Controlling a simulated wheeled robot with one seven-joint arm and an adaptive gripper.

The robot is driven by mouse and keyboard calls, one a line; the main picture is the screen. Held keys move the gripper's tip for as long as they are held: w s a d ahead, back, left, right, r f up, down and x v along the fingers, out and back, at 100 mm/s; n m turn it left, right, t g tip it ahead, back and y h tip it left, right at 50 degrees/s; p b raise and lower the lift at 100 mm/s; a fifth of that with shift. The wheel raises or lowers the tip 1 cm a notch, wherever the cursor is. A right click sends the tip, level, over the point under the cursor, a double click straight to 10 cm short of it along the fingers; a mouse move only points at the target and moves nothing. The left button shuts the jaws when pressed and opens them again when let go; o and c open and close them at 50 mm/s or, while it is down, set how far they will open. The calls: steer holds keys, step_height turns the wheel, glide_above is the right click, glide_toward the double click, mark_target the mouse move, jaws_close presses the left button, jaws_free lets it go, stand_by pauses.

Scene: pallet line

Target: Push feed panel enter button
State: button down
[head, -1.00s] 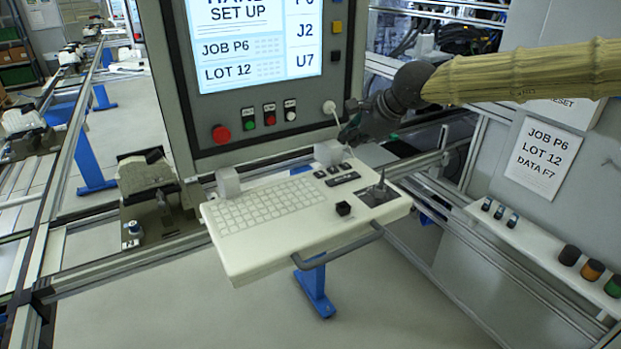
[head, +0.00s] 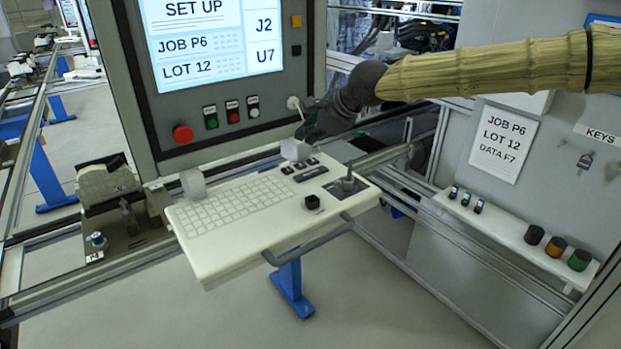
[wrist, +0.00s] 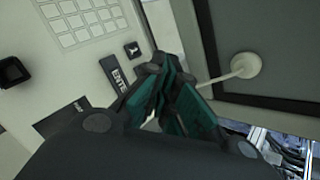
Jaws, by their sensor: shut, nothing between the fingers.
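The feed panel is a white keyboard shelf (head: 215,258) below the monitor. Its enter button is a dark bar (head: 311,173) right of the white keys in the head view. In the wrist view the bar (wrist: 115,74) carries white letters that read like ENTER, partly covered by my fingers. My gripper (head: 308,132) is above the panel's back edge, behind the bar. In the wrist view its dark and teal fingers (wrist: 157,70) are shut and empty, just beside the bar. I cannot tell whether they touch the panel.
The monitor housing (head: 138,120) with a red stop button (head: 183,134) rises behind the panel. A white knob with a rod (wrist: 245,66) is close to my fingers. A joystick (head: 347,182), a black knob (head: 312,202) and a front handle (head: 300,245) are on the panel.

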steer(key=b, duration=0.4)
glide_above(309, 174)
step_height(309, 174, down, 4)
steer(key=shift+s+f, duration=0.1)
steer(key=shift+f, duration=0.05)
steer(key=shift+f+b, duration=0.3)
steer(key=shift+f, duration=1.05)
steer(key=shift+f+p, duration=0.3)
steer(key=shift+f, duration=0.6)
stand_by(1.2)
steer(key=shift+r+p, duration=0.95)
steer(key=shift+p, duration=0.3)
step_height(309, 174, up, 5)
steer(key=p, duration=0.6)
stand_by(0.5)
